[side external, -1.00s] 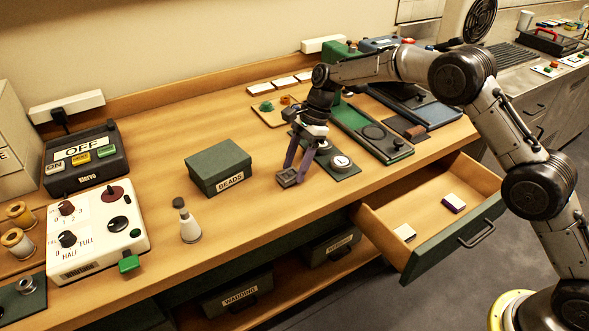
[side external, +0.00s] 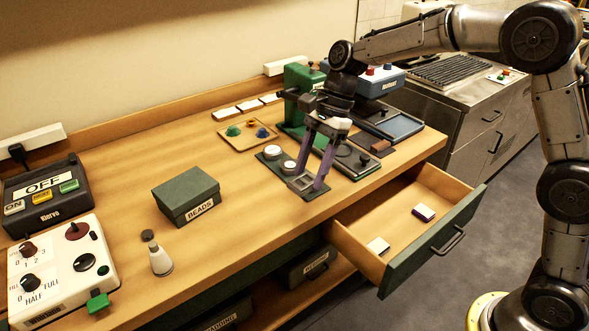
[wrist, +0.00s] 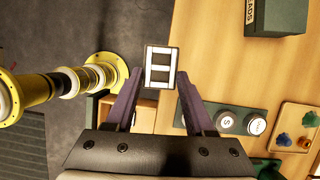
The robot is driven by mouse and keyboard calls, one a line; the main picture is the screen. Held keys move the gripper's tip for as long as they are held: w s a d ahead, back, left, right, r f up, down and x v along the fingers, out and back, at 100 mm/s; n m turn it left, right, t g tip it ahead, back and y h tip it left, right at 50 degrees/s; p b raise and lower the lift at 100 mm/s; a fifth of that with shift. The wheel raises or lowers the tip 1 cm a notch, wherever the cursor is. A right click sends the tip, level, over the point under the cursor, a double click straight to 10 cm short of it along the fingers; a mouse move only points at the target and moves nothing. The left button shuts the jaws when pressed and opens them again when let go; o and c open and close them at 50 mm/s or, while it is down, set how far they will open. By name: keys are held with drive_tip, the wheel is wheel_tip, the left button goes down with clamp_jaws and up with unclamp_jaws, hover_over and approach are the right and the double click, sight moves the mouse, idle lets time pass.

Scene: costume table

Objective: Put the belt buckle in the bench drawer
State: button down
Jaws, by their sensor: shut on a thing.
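The belt buckle is a grey rectangular frame with a middle bar (wrist: 161,68), seen in the wrist view between my fingertips. In the side external view the buckle (side external: 299,184) hangs at the fingertips of my gripper (side external: 311,183), above the table's front part. My gripper is shut on it. The bench drawer (side external: 414,253) is pulled open at the table's front right, to the right of my gripper.
A green BEADS box (side external: 186,194) and a small white bottle (side external: 160,261) stand to the left. Green press-like equipment (side external: 300,90) stands at the back. The drawer's middle is clear.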

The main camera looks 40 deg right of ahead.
drive_tip(key=shift+s+d+r, duration=0.1)
drive_tip(key=shift+s+r, duration=0.1)
drive_tip(key=shift+s, duration=0.15)
drive_tip(key=shift+s+r, duration=0.1)
drive_tip(key=shift+r, duration=0.2)
wheel_tip(320, 180, up, 4)
drive_tip(key=shift+r, duration=0.1)
drive_tip(key=d, duration=0.2)
hover_over(402, 231)
drive_tip(key=d, duration=0.1)
drive_tip(key=shift+m, duration=0.4)
wheel_tip(402, 231, down, 30)
drive_tip(key=shift+d+r, duration=0.15)
drive_tip(key=shift+r, duration=0.05)
drive_tip(key=shift+f, duration=2.15)
drive_tip(key=shift+f, duration=0.2)
